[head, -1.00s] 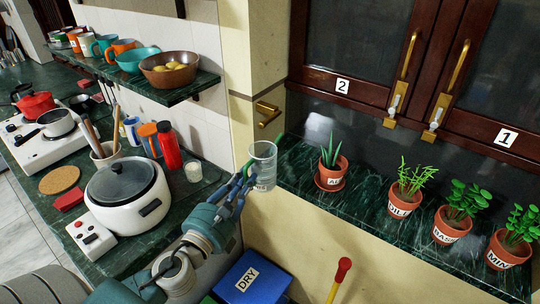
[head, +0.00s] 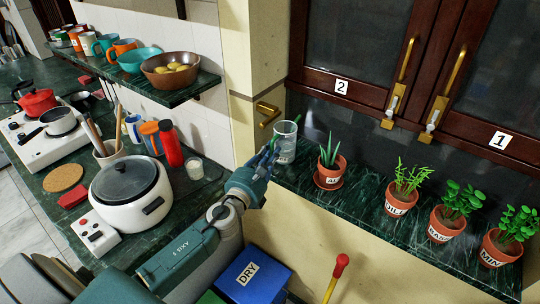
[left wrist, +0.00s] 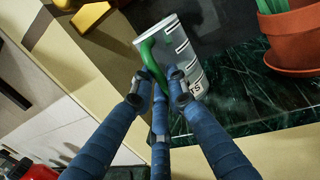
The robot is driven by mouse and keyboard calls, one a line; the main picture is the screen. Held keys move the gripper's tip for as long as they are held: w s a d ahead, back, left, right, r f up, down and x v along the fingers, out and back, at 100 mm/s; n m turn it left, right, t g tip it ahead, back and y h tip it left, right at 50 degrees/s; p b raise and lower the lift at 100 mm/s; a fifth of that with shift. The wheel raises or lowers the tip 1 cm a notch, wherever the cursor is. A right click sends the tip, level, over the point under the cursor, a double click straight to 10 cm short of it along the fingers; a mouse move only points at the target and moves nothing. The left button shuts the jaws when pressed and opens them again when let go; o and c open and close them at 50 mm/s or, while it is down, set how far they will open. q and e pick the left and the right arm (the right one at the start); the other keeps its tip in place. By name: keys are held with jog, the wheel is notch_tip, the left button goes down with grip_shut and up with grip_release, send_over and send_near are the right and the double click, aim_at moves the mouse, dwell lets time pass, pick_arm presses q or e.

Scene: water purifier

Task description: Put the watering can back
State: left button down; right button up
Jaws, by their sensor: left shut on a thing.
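The watering can (head: 285,144) is a clear cylinder with dark markings and a green handle. It is upright at the left end of the dark green marble ledge (head: 365,208), left of the aloe pot (head: 330,175). I cannot tell whether its base touches the ledge. My left gripper (head: 268,153) is shut on the green handle. In the left wrist view, the blue fingers (left wrist: 162,88) close around the green handle, and the can (left wrist: 180,55) is tilted in the picture. My right gripper is out of view.
Several potted herbs, including dill (head: 401,194), stand along the ledge to the right. Cabinet doors with brass handles (head: 395,100) are behind. A beige pillar (head: 255,60) borders the left. A blue DRY bin (head: 252,278) stands below. A white cooker (head: 130,195) is on the left counter.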

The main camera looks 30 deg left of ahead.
pick_arm(q)
jog(key=shift+f, duration=0.3)
jog(key=shift+f, duration=0.1)
jog(key=c, duration=1.7)
grip_release()
jog(key=shift+r, duration=0.2)
jog(key=shift+s+d+f+b, duration=0.15)
jog(key=shift+s+b, duration=0.3)
jog(key=shift+s, duration=1.55)
jog(key=shift+s+d+b, duration=0.1)
jog(key=shift+s+b, duration=0.3)
jog(key=shift+s, duration=1.6)
jog(key=shift+s+d+f+b, duration=0.15)
jog(key=shift+s+b, duration=0.3)
jog(key=shift+s, duration=1.55)
